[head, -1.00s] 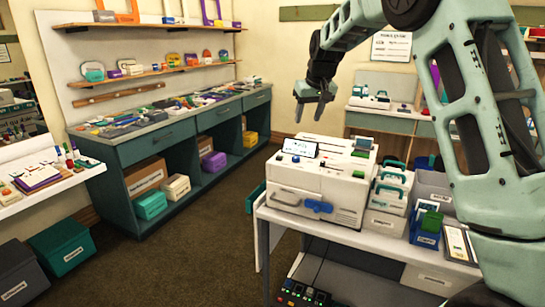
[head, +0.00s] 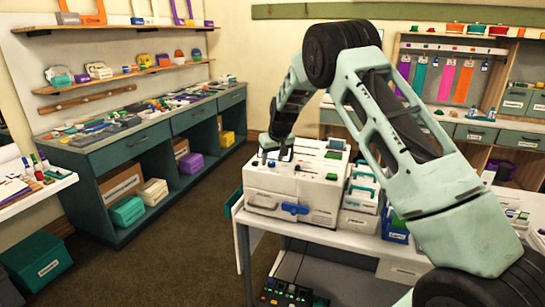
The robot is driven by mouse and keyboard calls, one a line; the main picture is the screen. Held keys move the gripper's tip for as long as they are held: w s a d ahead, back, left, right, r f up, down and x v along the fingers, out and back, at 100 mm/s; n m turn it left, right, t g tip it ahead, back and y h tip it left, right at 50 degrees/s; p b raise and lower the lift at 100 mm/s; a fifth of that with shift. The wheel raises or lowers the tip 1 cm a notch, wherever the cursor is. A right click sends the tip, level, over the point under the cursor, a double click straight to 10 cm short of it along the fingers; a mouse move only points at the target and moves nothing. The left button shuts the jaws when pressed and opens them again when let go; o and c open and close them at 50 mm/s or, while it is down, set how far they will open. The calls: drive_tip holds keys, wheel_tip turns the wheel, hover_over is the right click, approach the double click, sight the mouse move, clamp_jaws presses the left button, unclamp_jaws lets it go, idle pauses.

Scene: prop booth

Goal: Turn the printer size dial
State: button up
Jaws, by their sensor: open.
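The printer (head: 262,184) is a white boxy machine standing on a white table near the middle of the head view. A blue knob-like part (head: 295,208) sticks out from its front face, with a dark round part beside it to the left. I cannot tell for sure which part is the size dial. My gripper (head: 273,156) points down at the top left of the printer, in front of its small tilted screen, which it partly hides. Its jaws are open with nothing seen between them. Whether the fingertips touch the printer cannot be told.
Small white boxes with green handles (head: 363,188) and a blue bin (head: 395,228) stand right of the printer. A panel with coloured buttons (head: 290,295) sits low under the table. A long green counter (head: 150,140) lines the left wall. Brown carpet lies open between.

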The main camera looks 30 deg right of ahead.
drive_tip(key=shift+w+f, duration=0.15)
drive_tip(key=shift+f, duration=0.25)
drive_tip(key=shift+c, duration=0.3)
drive_tip(key=c, duration=0.9)
drive_tip(key=n+b, duration=0.1)
drive_tip(key=n+y+b, duration=0.1)
drive_tip(key=shift+d+f+n+b, duration=0.15)
drive_tip(key=shift+d+n+b, duration=0.1)
drive_tip(key=shift+n+b, duration=0.15)
drive_tip(key=n+y+b, duration=0.1)
drive_tip(key=n, duration=0.2)
drive_tip(key=shift+w+d+n+g+y, duration=0.1)
drive_tip(key=shift+n+g+y, duration=0.45)
drive_tip(key=shift+n, duration=0.95)
